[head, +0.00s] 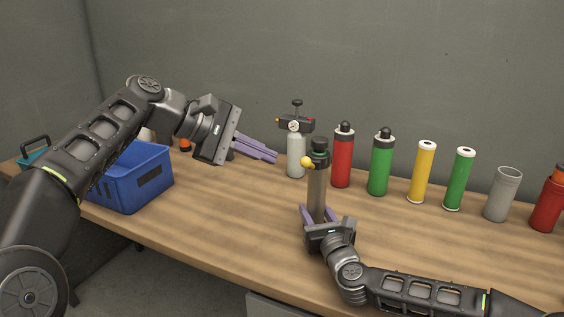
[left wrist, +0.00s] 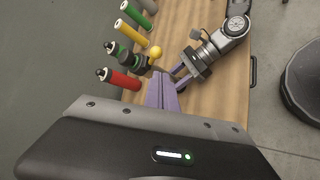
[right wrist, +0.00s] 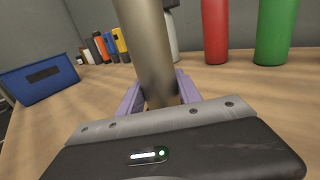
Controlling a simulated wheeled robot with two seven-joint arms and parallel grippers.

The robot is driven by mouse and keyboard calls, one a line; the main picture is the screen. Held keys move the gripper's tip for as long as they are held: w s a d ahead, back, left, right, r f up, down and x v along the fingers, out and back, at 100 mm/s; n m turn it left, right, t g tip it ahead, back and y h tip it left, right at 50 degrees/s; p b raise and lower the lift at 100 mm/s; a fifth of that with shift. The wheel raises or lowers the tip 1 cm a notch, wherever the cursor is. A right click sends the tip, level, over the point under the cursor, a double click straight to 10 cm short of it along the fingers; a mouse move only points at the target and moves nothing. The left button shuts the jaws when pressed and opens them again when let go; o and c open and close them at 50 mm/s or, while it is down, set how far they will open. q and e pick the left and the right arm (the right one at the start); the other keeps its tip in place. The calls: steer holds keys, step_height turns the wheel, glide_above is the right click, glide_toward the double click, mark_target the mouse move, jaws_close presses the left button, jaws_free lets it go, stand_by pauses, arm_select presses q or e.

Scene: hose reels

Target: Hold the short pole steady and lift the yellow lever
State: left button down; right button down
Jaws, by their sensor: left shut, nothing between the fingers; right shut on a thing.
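The short grey pole (head: 317,192) stands upright on the table with a dark cap (head: 319,150). The yellow ball of the lever (head: 307,162) sticks out at the left of the cap; it also shows in the left wrist view (left wrist: 155,52). My right gripper (head: 318,214) is shut around the lower part of the pole, with a purple finger on each side in the right wrist view (right wrist: 160,100). My left gripper (head: 274,157) is shut and empty, left of the lever and apart from it.
A blue bin (head: 140,182) stands at the left. A pale bottle with a gauge (head: 296,155) is behind the left fingertips. Red (head: 342,160), green (head: 379,167) and yellow (head: 421,175) cylinders line the back. The table front is mostly clear.

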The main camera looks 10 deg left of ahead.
arm_select(q)
steer(key=v, duration=0.5)
steer(key=shift+s+a+r, duration=0.1)
arm_select(e)
steer(key=c, duration=0.7)
jaws_free()
steer(key=shift+c, duration=0.2)
steer(key=shift+s, duration=0.1)
steer(key=v, duration=1.1)
steer(key=shift+s+d+r, duration=0.1)
steer(key=shift+s+d, duration=0.05)
steer(key=shift+s, duration=0.25)
